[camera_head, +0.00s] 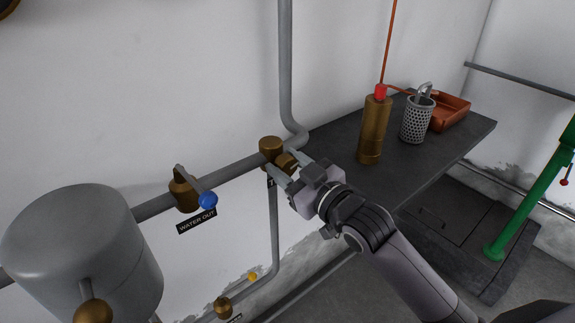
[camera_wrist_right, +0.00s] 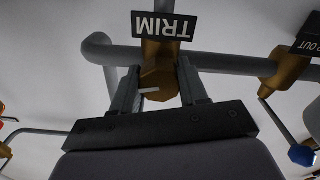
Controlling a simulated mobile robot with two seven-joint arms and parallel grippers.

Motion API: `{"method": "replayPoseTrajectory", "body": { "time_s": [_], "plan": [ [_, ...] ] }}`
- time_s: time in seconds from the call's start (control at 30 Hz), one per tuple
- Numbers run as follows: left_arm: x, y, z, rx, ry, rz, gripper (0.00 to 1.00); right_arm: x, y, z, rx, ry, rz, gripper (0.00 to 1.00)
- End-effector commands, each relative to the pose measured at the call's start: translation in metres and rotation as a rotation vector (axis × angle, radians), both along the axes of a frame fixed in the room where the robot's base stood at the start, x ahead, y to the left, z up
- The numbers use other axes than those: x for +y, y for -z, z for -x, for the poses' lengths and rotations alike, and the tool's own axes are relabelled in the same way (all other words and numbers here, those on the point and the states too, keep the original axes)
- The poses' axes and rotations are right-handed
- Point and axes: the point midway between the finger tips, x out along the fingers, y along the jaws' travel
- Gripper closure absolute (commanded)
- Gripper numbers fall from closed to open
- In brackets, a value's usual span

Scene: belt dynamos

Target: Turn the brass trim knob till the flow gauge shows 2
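The brass trim knob (camera_head: 287,162) faces out from a brass valve body (camera_head: 270,147) on the grey wall pipe. In the right wrist view the knob (camera_wrist_right: 160,76) carries a pale pointer line, under an upside-down TRIM plate (camera_wrist_right: 165,26). My right gripper (camera_head: 284,163) has one finger on each side of the knob, and both appear to touch it. The right wrist view shows the fingers (camera_wrist_right: 160,82) close against its sides. No readable flow gauge is in view; only a dark round edge (camera_head: 6,5) shows at the top left corner. My left gripper is out of view.
A WATER OUT valve (camera_head: 184,192) with a blue-tipped lever (camera_head: 207,200) sits left of the knob, beside a grey tank (camera_head: 80,245). A dark bench (camera_head: 400,170) at right holds a brass cylinder (camera_head: 374,130), a perforated cup (camera_head: 417,120) and a red tray (camera_head: 450,112).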

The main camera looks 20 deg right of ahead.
Motion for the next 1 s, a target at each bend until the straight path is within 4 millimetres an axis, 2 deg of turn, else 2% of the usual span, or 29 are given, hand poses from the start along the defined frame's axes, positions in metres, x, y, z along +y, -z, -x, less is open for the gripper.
{"method": "replayPoseTrajectory", "body": {
  "time_s": [0.17, 0.4, 0.67, 0.7, 0.77, 1.0],
  "plan": [
    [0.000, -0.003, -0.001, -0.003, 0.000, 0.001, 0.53, 0.000, 0.000, 0.000, 0.002, 0.000, -0.003, 0.87],
    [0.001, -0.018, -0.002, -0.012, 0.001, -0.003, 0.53, 0.000, -0.002, 0.000, 0.025, 0.000, -0.061, 0.87],
    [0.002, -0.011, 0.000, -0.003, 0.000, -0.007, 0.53, 0.000, 0.000, 0.000, 0.025, 0.000, -0.065, 0.87],
    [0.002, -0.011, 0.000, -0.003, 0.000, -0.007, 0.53, 0.000, 0.000, 0.000, 0.025, -0.001, -0.065, 0.47],
    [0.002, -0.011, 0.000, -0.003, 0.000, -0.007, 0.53, 0.000, 0.000, 0.000, 0.025, 0.000, -0.065, 0.31],
    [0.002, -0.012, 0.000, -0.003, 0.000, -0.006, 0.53, 0.000, 0.000, 0.000, 0.024, 0.000, -0.065, 0.31]
  ]
}}
